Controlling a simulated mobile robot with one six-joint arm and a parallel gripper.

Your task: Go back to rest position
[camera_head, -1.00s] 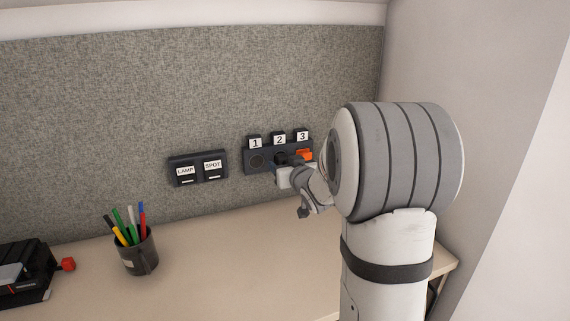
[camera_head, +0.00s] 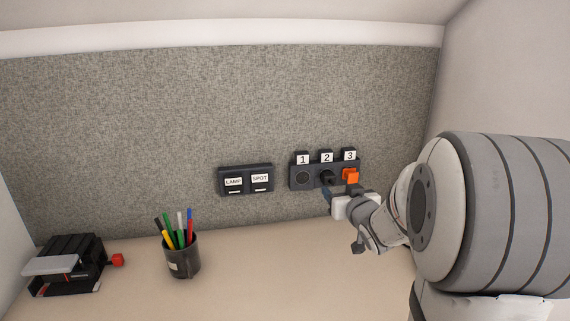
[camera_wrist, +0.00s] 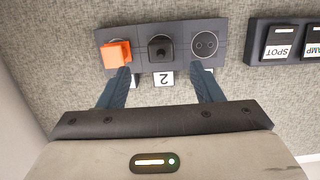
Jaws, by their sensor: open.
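My gripper (camera_wrist: 168,92) is open, with its two blue fingers apart and nothing between them in the wrist view. In the head view my gripper (camera_head: 328,193) is just below and in front of the socket strip (camera_head: 313,182) on the grey felt panel. The strip carries sockets labelled 1, 2 and 3. Socket 1 is empty, a black plug (camera_head: 327,178) sits in socket 2, and an orange plug (camera_head: 350,176) sits in socket 3. In the wrist view, which is upside down, the black plug (camera_wrist: 160,48) lies beyond the gap between the fingers.
A switch panel (camera_head: 246,191) marked LAMP and SPOT is left of the strip. A pen cup (camera_head: 183,262) and a black device (camera_head: 70,250) with a red knob stand on the desk (camera_head: 270,275). The desk between the cup and my arm is clear.

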